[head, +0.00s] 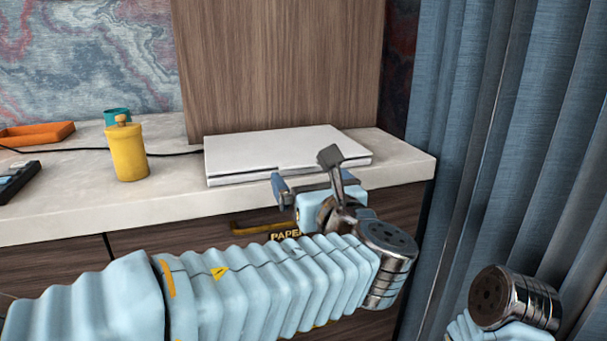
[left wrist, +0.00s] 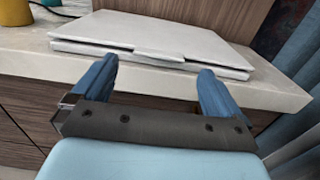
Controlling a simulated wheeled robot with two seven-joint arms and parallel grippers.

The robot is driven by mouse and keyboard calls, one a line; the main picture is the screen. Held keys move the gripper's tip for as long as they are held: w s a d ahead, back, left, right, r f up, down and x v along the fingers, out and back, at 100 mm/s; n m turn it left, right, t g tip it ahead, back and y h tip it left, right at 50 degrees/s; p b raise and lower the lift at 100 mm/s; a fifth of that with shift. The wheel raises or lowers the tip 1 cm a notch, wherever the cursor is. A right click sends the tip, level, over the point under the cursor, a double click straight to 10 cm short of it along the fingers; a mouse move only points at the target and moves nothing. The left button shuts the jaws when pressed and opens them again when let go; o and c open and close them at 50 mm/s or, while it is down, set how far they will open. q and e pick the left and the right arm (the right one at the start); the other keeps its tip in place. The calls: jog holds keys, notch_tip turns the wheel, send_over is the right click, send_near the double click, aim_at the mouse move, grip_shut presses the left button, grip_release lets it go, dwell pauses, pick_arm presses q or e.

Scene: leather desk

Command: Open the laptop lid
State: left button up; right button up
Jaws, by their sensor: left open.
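The white laptop (head: 270,153) lies shut on the pale desk top, near its right end. In the left wrist view the laptop (left wrist: 150,37) shows its front edge, with a small tab at the middle of the lid's edge. My left gripper (head: 315,181) is in front of the laptop's front edge, with its fingers apart and nothing between them. In the left wrist view my left gripper (left wrist: 158,80) has its two blue fingers pointing at the laptop's front edge, one on each side of the tab. I cannot tell whether they touch it. My right gripper is not in view.
A yellow canister (head: 128,152) and a teal cup (head: 117,116) stand left of the laptop. An orange tray (head: 36,134) and a dark keypad-like object (head: 17,181) lie farther left. A wooden panel (head: 280,65) rises behind the laptop. Blue curtains (head: 500,130) hang at right.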

aim_at(299, 168)
pick_arm(q)
jog(key=x, duration=0.4)
